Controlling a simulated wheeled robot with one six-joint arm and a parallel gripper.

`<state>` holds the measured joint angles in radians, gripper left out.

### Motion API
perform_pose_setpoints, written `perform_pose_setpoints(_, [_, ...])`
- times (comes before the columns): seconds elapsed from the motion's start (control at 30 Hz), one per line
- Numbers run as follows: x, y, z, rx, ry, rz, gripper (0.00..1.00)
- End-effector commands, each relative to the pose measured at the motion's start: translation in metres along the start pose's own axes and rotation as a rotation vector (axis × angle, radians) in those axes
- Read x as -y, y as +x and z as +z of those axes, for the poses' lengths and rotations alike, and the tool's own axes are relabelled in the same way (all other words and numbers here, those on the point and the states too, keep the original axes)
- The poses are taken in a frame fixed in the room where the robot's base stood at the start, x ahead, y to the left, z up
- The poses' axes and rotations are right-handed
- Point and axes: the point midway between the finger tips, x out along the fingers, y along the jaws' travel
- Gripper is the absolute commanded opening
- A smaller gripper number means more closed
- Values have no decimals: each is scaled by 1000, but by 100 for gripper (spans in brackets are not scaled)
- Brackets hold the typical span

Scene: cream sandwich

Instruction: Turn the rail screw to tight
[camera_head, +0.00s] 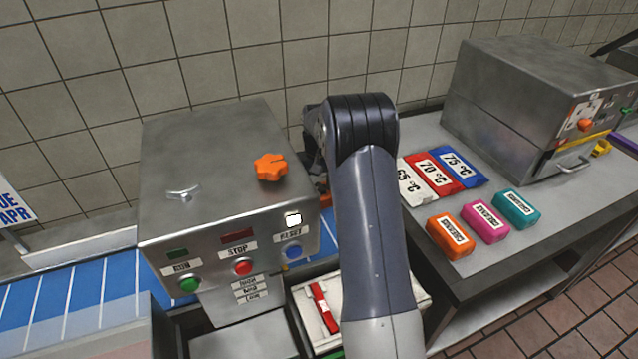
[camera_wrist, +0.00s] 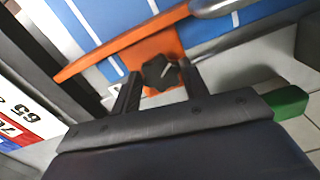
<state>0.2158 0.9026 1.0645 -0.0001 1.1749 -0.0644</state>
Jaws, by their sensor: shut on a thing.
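The rail screw is a black lobed knob (camera_wrist: 158,76) with a pale line on its face, in the upper middle of the wrist view. It sits on an orange bracket joined to a long orange rail (camera_wrist: 105,58). My gripper (camera_wrist: 162,72) is shut on the knob, with one dark finger on each side. In the head view my arm hides the gripper and the knob. Only a small orange bit of the rail (camera_head: 325,199) shows left of the arm.
A steel machine (camera_head: 210,140) with an orange star knob (camera_head: 271,167) and buttons stands left of my arm. A blue conveyor (camera_head: 60,295) runs beneath it. A steel table (camera_head: 520,247) at right holds temperature cards, coloured blocks and a steel box (camera_head: 530,90).

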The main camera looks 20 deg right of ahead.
Motion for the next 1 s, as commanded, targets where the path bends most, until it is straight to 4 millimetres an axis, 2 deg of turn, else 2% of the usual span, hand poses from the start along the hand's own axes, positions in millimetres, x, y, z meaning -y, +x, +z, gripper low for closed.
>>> perform_pose_setpoints(0.5, [2,-1,-1,-2,449,0,20])
perform_pose_setpoints(0.8, [3,-1,-1,-2,601,0,20])
perform_pose_setpoints(1.0, [3,-1,-2,-2,643,0,20])
